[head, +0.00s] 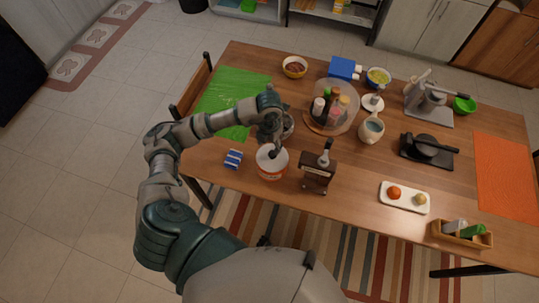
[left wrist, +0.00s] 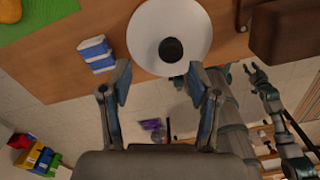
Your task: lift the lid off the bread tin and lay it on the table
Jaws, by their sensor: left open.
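The bread tin (head: 271,167) is a round white tin with orange markings near the front edge of the table. Its white round lid (left wrist: 150,25) with a dark knob (left wrist: 171,50) fills the top middle of the left wrist view and sits on the tin. My left gripper (head: 274,147) is over the tin in the head view. In the left wrist view its two fingers (left wrist: 158,88) are spread and empty, with the knob beyond the fingertips. Part of the lid is hidden by the gripper in the head view. Another limb of mine shows small at the right of the wrist view.
A blue-and-white box (head: 233,159) lies left of the tin. A dark brown grinder-like box (head: 319,176) stands close on its right. A clear round spice holder (head: 345,115) stands behind. The green mat (head: 222,98) at the left has bare room.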

